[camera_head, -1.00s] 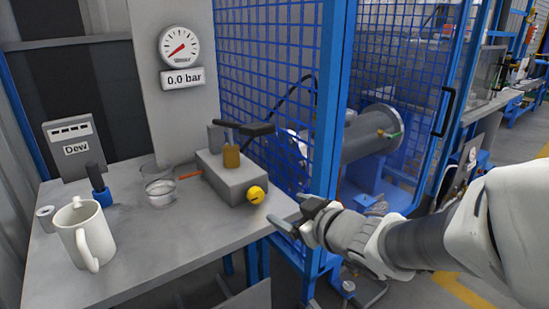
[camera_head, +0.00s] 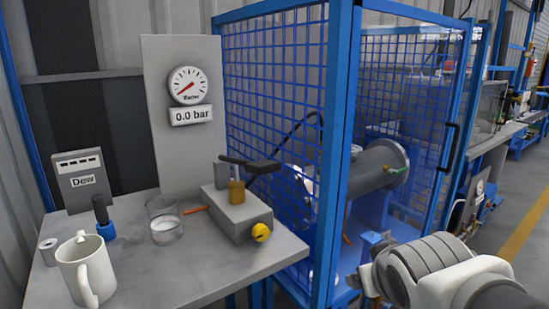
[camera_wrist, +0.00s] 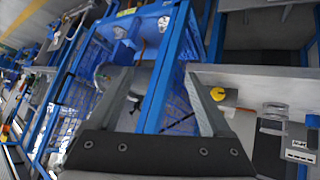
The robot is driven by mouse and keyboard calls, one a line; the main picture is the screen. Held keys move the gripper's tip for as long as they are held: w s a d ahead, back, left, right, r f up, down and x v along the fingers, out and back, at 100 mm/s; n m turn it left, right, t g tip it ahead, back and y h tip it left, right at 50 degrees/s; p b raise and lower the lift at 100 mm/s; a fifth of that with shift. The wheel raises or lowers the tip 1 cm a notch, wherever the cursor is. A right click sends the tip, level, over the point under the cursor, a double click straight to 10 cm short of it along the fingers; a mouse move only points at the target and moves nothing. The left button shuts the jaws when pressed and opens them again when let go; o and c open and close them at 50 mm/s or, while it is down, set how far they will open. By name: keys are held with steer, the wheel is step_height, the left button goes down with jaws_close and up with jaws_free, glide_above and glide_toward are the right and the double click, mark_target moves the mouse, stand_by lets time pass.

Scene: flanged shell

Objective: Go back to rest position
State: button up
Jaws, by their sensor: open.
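My gripper (camera_head: 368,262) is at the lower right of the head view, in front of the blue cage and to the right of the table, apart from both. In the wrist view my gripper (camera_wrist: 165,95) shows two dark fingers spread wide with nothing held between them. The flanged shell (camera_head: 372,168), a grey cylinder with a flange, sits inside the blue mesh cage (camera_head: 340,120) on a blue stand. No object is in my gripper.
A gauge (camera_head: 188,86) reads 0.0 bar. Floor at right is clear.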

steer(key=s+a+r+m+g+y+p, duration=0.1)
steer(key=s+a+g+p, duration=0.15)
steer(key=s, duration=0.75)
step_height(320, 180, up, 23)
steer(key=p, duration=2.2)
steer(key=shift+f+g, duration=0.15)
steer(key=shift+g, duration=0.3)
